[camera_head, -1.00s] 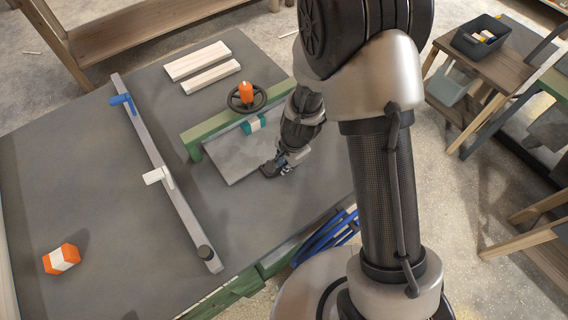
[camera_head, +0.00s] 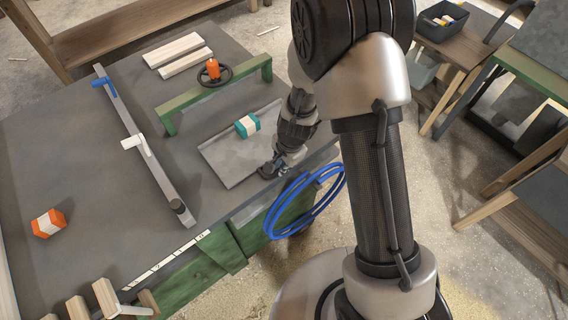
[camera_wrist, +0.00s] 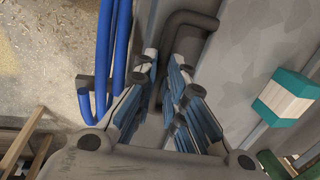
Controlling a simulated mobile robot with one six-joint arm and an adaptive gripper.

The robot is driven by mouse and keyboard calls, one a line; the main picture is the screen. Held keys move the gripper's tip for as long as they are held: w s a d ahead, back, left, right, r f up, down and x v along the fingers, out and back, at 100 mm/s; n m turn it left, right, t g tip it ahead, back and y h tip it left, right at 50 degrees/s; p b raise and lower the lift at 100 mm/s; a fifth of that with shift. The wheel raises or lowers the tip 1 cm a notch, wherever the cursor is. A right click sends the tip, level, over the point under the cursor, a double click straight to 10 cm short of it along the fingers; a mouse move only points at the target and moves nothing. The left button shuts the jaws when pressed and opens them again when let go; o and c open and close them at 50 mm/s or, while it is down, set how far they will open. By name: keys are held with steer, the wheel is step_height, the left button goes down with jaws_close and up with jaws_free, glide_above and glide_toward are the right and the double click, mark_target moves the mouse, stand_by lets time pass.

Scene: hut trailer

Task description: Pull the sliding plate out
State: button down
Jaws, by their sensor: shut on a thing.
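The sliding plate (camera_head: 224,162) is a grey metal sheet lying on the dark workbench, clear of the green bridge frame (camera_head: 222,87) in the head view. A teal and white block (camera_head: 247,125) sits on the plate. The plate also shows in the wrist view (camera_wrist: 243,60), with the block (camera_wrist: 288,98) at the right. My gripper (camera_head: 270,169) is at the plate's near edge. In the wrist view my gripper (camera_wrist: 167,95) is shut on the dark bent handle (camera_wrist: 192,19). The fingers hide part of the handle.
A blue hose coil (camera_head: 302,207) hangs at the bench's front edge beside my gripper. A grey rail (camera_head: 148,152) with clamps lies left of the plate. An orange and white block (camera_head: 48,223) is farther left. Two wooden bars (camera_head: 173,49) lie behind.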

steer(key=shift+w+a, duration=0.1)
steer(key=c, duration=1.9)
jaws_free()
steer(key=r, duration=0.4)
steer(key=s+d+r, duration=0.1)
steer(key=r, duration=0.6)
steer(key=shift+s+d+r, duration=0.15)
steer(key=shift+s+r, duration=0.25)
steer(key=s+d+r+n+t, duration=0.1)
steer(key=s+d+r+n, duration=0.15)
steer(key=r, duration=0.45)
steer(key=s+d+r+n, duration=0.2)
steer(key=s+r, duration=0.2)
steer(key=r, duration=0.3)
steer(key=s+d+r+n, duration=0.1)
steer(key=s+r+n, duration=0.1)
steer(key=s, duration=0.2)
steer(key=s+d+r+n+t, duration=0.1)
steer(key=s+d+r+n, duration=0.1)
steer(key=s, duration=0.3)
steer(key=s+d+r+n+h, duration=0.1)
steer(key=s+r+n, duration=0.1)
steer(key=s+r, duration=0.1)
steer(key=shift+s+d+n+t, duration=0.25)
steer(key=shift+s+d+t, duration=0.15)
steer(key=shift+s, duration=0.25)
